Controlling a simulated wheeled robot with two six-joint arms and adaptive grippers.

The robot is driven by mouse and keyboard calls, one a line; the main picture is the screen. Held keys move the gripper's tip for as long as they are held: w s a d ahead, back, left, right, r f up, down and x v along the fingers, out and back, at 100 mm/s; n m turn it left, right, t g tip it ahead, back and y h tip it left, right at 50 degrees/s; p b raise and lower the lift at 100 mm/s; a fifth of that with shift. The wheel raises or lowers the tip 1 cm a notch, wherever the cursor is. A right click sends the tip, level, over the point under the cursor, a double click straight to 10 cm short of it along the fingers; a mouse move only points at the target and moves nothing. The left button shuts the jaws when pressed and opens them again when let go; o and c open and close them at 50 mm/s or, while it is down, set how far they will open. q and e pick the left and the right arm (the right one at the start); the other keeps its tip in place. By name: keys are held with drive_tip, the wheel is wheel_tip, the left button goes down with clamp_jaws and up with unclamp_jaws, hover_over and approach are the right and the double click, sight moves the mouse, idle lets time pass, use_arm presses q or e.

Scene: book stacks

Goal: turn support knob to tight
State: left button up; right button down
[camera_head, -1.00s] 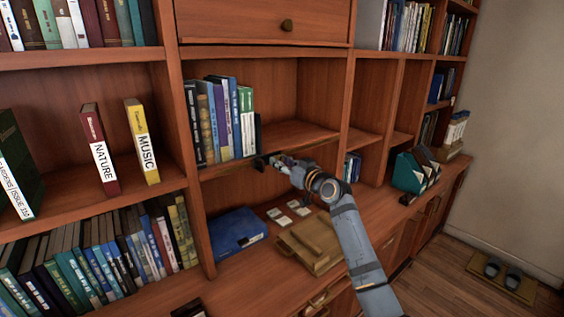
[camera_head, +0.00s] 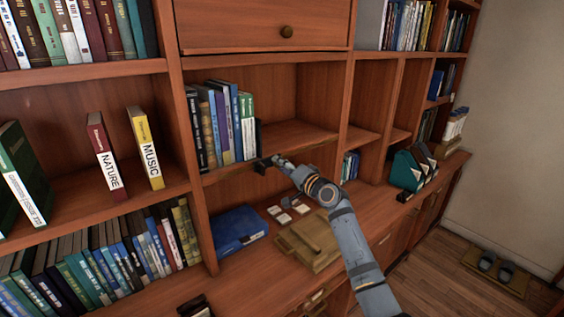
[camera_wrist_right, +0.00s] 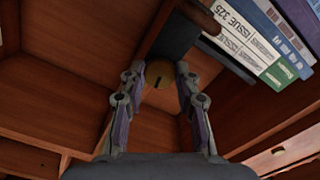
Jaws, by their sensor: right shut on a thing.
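The support knob (camera_wrist_right: 159,76) is a round brass-coloured disc with a dark slot, seen in the right wrist view. It sits by a dark support bracket (camera_wrist_right: 176,38) at the shelf edge. My right gripper (camera_wrist_right: 160,70) has one finger on each side of the knob and is shut on it. In the head view my right gripper (camera_head: 272,161) is at the front edge of the middle shelf, just below the book row's right end. The knob is too small or hidden to make out there. My left gripper is not in view.
Upright books (camera_head: 222,122) stand on the shelf above the gripper. A blue box (camera_head: 238,230), small white cards and a tan box (camera_head: 312,240) lie on the counter below. A green file holder (camera_head: 406,170) stands farther right. The shelf right of the books is clear.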

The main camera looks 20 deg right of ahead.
drive_tip(key=shift+m+p, duration=1.95)
drive_tip(key=shift+m, duration=1.65)
drive_tip(key=shift+f, duration=0.1)
drive_tip(key=c, duration=1)
unclamp_jaws()
drive_tip(key=shift+o, duration=0.2)
